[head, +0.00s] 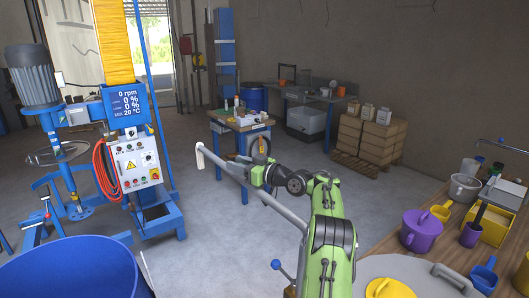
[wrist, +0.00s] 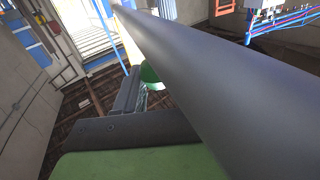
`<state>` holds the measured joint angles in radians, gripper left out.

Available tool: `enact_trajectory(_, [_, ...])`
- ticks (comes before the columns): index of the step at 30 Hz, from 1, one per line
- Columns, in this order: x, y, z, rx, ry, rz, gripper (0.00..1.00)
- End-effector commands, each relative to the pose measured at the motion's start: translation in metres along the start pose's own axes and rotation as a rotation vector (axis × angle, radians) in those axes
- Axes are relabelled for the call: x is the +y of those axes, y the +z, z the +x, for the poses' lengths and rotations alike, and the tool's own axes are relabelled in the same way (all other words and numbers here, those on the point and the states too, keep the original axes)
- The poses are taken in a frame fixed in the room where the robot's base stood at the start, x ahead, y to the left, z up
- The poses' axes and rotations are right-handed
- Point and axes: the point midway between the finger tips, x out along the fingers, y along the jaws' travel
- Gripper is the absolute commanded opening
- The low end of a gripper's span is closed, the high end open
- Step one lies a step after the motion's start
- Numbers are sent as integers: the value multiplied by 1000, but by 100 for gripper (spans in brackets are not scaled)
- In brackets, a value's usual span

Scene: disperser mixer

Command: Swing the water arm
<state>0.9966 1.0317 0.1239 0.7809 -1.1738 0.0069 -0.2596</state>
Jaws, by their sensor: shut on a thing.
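The water arm (head: 285,212) is a long grey pipe with a pale downturned end at its upper left. In the head view it slants from my arm's side up and left above the floor. My gripper (head: 250,178) is shut on the pipe partway along. In the wrist view the pipe (wrist: 205,85) crosses close to the camera as a large dark grey tube, beside my gripper's finger (wrist: 128,95). The pipe hides much of the grip. Its base is hidden behind my arm in the head view.
A blue drum (head: 75,270) stands at the lower left, with the blue mixer and its control panel (head: 135,163) behind. A cluttered bench (head: 390,240) with a purple can (head: 421,231) is at the right. A small worktable (head: 240,122) stands beyond the pipe. Open floor lies between.

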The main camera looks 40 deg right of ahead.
Motion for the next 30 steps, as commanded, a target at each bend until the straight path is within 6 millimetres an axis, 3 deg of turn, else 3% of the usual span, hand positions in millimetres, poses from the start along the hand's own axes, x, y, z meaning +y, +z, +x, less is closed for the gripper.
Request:
enact_trajectory(6, [-40,-2,18,1,-144,0,0])
enact_trajectory(12, [-64,-1,22,1,-224,-2,0])
enact_trajectory(19, [-75,0,23,0,-261,-2,0])
enact_trajectory(30, [-76,0,23,0,-264,-1,0])
